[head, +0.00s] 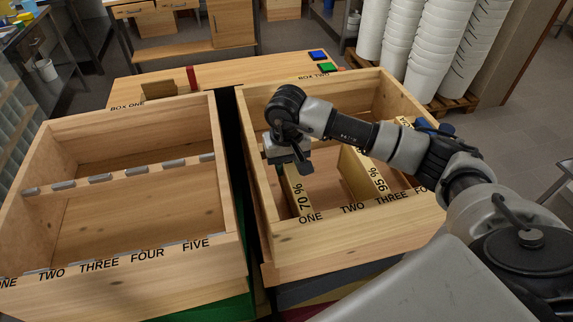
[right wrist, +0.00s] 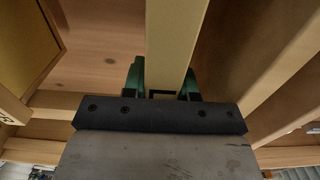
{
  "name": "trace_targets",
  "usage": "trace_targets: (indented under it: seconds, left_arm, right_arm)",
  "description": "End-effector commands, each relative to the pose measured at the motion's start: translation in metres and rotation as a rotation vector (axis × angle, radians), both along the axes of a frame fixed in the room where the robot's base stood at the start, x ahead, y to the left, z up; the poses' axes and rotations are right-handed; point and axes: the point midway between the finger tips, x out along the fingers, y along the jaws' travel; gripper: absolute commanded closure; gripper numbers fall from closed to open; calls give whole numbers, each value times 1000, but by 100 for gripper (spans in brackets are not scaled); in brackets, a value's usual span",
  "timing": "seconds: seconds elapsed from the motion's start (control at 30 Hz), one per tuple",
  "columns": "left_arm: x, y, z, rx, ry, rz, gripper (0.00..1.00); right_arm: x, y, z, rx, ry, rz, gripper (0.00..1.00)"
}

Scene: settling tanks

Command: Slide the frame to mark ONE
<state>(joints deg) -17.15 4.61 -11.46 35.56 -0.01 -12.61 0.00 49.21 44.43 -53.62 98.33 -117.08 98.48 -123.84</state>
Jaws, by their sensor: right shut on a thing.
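My right gripper (head: 287,163) is over the left side of box two (head: 257,190), shut on the wooden frame marked 70 % (head: 303,196). In the right wrist view the green fingers sit on both sides of the frame's pale bar (right wrist: 174,40). The frame's near end stands at the front wall, just behind mark ONE (head: 311,217). The gripper covers part of its top. A frame marked 95 % (head: 376,172) stands further right, between marks TWO (head: 353,208) and THREE (head: 391,199). My left gripper is not in view.
A dark gap separates the boxes. Another frame (head: 404,122) shows partly behind my right arm. Blue (head: 317,55) and green (head: 328,68) pads lie behind box two.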

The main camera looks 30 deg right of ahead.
Motion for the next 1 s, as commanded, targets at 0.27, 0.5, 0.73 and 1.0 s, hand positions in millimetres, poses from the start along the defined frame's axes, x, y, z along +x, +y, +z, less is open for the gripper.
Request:
trace_targets:
  seconds: [0.27, 0.5, 0.73, 1.0]
  left_arm:
    - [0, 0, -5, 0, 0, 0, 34]
    - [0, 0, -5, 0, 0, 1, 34]
    - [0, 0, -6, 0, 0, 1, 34]
    - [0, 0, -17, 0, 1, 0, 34]
  right_arm:
    - [0, 0, 0, 0, 2, 0, 100]
    - [0, 0, 0, 0, 1, 0, 43]
    - [0, 0, 0, 0, 1, 0, 43]
    - [1, 0, 28, 0, -6, 1, 43]
